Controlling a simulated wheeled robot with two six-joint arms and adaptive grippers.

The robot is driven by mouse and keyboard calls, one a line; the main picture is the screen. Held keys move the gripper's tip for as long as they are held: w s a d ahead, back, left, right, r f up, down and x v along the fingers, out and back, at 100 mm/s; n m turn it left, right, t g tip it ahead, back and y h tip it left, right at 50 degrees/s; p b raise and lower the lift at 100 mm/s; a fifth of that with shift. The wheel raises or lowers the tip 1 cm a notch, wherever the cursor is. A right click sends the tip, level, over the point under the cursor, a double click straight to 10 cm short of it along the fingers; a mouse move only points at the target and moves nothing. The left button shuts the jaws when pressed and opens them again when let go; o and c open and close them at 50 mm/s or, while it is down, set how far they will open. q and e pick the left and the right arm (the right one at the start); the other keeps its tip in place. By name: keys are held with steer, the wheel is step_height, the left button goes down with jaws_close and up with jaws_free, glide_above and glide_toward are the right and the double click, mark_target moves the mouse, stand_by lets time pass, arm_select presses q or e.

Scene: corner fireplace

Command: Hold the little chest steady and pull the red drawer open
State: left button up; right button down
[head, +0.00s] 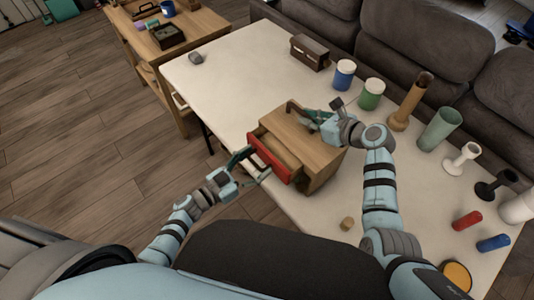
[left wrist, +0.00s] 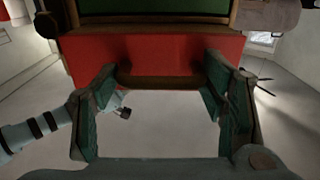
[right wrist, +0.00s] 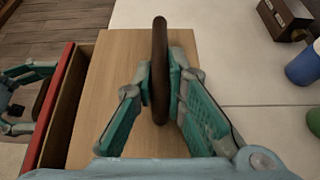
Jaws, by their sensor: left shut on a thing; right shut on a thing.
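The little wooden chest (head: 318,145) stands on the white table. Its red drawer (head: 268,157) is pulled partly out, and its open inside shows. My left gripper (head: 243,158) is at the drawer front. In the left wrist view its fingers are closed on the two ends of the dark drawer handle (left wrist: 160,80), below the red face (left wrist: 190,52). My right gripper (head: 312,120) is over the chest top. In the right wrist view it is shut on the dark bar handle (right wrist: 160,75) on top, with the open red drawer (right wrist: 48,115) at the left.
Blue (head: 344,75) and green (head: 371,94) jars and a dark box (head: 310,52) stand behind the chest. A brown bottle (head: 408,105), a green tumbler (head: 439,130) and candle holders stand at the right. A small cork (head: 347,223) lies near the front edge. The table's left part is mostly clear.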

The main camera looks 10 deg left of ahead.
steer(key=shift+f, duration=0.1)
arm_select(q)
steer(key=v, duration=0.2)
steer(key=shift+s+a, duration=0.15)
steer(key=shift+a, duration=0.1)
steer(key=o, duration=1.4)
arm_select(e)
steer(key=shift+d, duration=0.1)
arm_select(q)
steer(key=shift+o, duration=0.2)
steer(key=v, duration=1.2)
